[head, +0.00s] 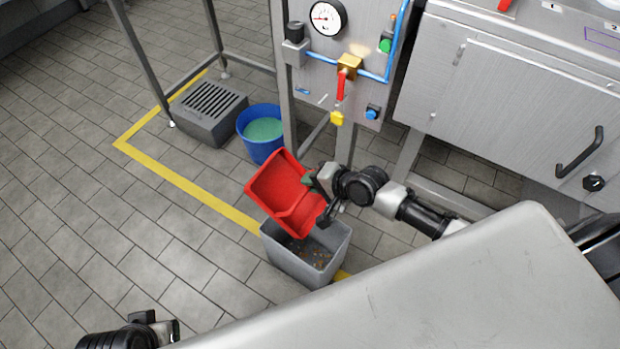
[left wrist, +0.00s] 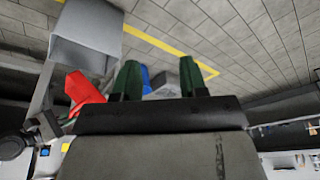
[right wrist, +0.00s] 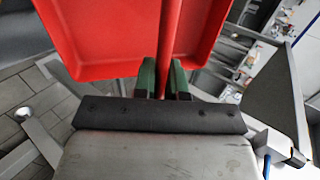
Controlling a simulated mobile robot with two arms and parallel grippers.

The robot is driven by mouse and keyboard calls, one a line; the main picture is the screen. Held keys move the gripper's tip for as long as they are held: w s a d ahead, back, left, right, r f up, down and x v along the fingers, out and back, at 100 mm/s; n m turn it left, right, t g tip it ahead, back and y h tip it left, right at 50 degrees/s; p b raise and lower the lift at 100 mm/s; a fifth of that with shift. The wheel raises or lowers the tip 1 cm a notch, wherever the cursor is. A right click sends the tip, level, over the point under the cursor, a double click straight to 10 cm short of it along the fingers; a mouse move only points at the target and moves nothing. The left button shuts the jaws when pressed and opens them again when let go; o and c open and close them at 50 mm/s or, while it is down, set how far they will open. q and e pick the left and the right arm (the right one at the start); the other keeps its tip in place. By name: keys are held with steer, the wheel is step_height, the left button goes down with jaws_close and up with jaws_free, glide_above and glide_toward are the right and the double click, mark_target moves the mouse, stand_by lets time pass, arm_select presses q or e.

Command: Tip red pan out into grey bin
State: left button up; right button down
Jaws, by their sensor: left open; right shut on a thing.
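The red pan (head: 280,188) is steeply tilted above the grey bin (head: 338,252), its lower edge over the bin's opening. The pan's visible inside looks empty. Small brown bits lie at the bottom of the bin. My right gripper (head: 318,188) is shut on the pan; in the right wrist view its fingers (right wrist: 163,80) close around the pan's red handle (right wrist: 168,45). My left gripper (head: 165,330) is open and empty at the lower left, away from the bin. The left wrist view shows its spread fingers (left wrist: 160,85), the bin (left wrist: 88,40) and the pan (left wrist: 86,94).
A blue bucket (head: 258,150) with green contents and a grey slotted box (head: 208,112) stand behind the bin. A steel panel with gauge (head: 326,18) and valves rises behind. A grey metal surface (head: 440,290) fills the lower right. The tiled floor at left is clear.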

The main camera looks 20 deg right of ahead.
arm_select(q)
step_height(320, 180, down, 16)
steer(key=r+g+p, duration=0.1)
steer(key=p, duration=0.4)
steer(key=s+a+f+p, duration=0.1)
steer(key=s+f+p, duration=0.3)
steer(key=s+f, duration=0.4)
steer(key=shift+s+f+g, duration=0.4)
steer(key=shift+f, duration=0.75)
arm_select(e)
steer(key=w+a+r+g+h, duration=0.4)
steer(key=w+g+h, duration=0.1)
steer(key=g, duration=0.1)
steer(key=shift+r+g, duration=0.2)
steer(key=shift+g, duration=0.1)
steer(key=shift+w, duration=0.1)
arm_select(q)
steer(key=shift+a, duration=0.1)
